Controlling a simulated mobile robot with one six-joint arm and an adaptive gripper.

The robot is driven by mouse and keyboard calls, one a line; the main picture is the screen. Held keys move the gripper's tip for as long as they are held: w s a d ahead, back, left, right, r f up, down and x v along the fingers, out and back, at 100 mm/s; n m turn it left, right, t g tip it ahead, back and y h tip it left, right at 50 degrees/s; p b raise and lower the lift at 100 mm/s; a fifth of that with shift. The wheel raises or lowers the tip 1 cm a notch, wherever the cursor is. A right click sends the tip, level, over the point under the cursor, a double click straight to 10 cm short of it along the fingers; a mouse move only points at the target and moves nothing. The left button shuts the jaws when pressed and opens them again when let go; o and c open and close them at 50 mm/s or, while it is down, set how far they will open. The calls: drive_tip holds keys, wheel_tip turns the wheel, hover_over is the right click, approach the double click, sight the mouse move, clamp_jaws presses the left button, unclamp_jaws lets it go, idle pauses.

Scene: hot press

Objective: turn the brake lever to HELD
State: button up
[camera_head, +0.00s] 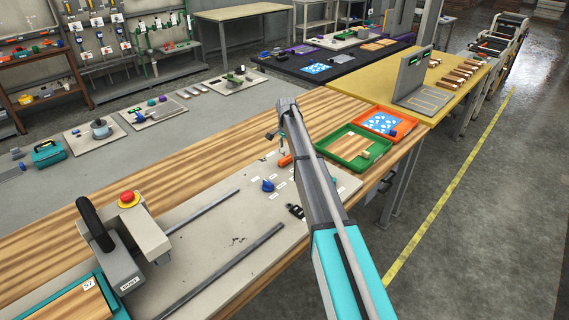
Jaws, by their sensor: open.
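My arm reaches from the lower right up over the work plate, and my gripper (288,104) is at its far end, small and dark. It is open, and I see nothing held in it. A blue knob-like lever (268,186) stands on the grey plate among small white labels, left of my arm. An orange part (285,161) with a thin upright sits behind it, partly beside my arm. I cannot tell which of these is the brake lever, and the labels are too small to read. My arm hides part of the plate.
A press unit with a black handle (96,225) and red button (127,197) stands at left by two dark rails (228,268). A small black part (295,211) lies near my arm. Green (322,146) and orange (411,130) trays stand right. Grey floor lies beyond.

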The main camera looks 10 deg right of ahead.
sight(286, 158)
drive_tip(key=shift+f+b, duration=2.65)
drive_tip(key=shift+f, duration=0.3)
